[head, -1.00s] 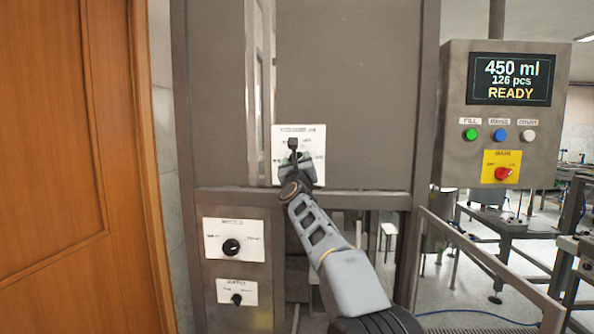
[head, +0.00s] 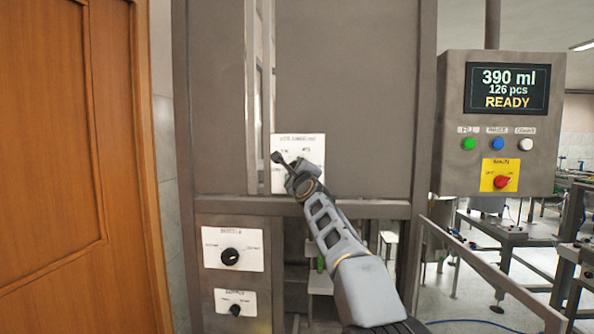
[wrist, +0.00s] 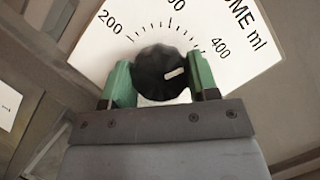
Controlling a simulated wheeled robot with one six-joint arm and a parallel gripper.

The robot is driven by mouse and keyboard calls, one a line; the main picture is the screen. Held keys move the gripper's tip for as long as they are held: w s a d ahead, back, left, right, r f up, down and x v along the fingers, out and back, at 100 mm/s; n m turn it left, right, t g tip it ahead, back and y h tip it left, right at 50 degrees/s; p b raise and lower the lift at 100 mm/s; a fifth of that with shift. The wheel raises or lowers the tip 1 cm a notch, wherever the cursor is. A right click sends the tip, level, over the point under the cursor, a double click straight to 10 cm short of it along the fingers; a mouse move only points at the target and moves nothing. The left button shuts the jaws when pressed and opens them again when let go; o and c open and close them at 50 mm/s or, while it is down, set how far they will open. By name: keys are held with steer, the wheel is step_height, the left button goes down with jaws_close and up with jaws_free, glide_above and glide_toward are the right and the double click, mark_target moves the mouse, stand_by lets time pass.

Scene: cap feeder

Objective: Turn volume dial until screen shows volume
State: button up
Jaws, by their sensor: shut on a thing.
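The volume dial (wrist: 160,72) is a round black knob with a white pointer mark, on a white plate (wrist: 100,22) with printed 200 and 400 marks and "ml". The pointer is turned to the right side, toward the 400 side of the scale. My gripper (wrist: 162,80) has its two green fingers on opposite sides of the knob, shut on it. In the head view the gripper (head: 297,178) is in front of the dial's white plate (head: 312,143) and hides the knob. The screen (head: 507,89) reads 390 ml, 126 pcs, READY.
Below are two other black dials on white plates, an upper one (head: 230,257) and a lower one (head: 235,310). Green, blue and white buttons and a red switch (head: 502,182) sit under the screen. A wooden door (head: 60,150) stands at left, a metal rail (head: 490,270) at right.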

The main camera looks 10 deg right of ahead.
steer(key=n+p, duration=0.1)
steer(key=n+g+y+p, duration=0.1)
steer(key=n, duration=0.1)
steer(key=shift+r+n, duration=0.3)
steer(key=shift+r, duration=0.05)
steer(key=n+g+p, duration=0.1)
steer(key=n+p, duration=0.1)
steer(key=n, duration=0.1)
steer(key=shift+n+p, duration=0.3)
steer(key=n+g, duration=0.2)
steer(key=n, duration=0.1)
steer(key=shift+f+n+h, duration=0.15)
steer(key=shift+n+h, duration=0.15)
steer(key=shift+n, duration=0.1)
steer(key=shift+a+n+g+h, duration=0.1)
steer(key=shift+n+g+h, duration=0.65)
steer(key=shift+n, duration=0.95)
steer(key=o, duration=0.9)
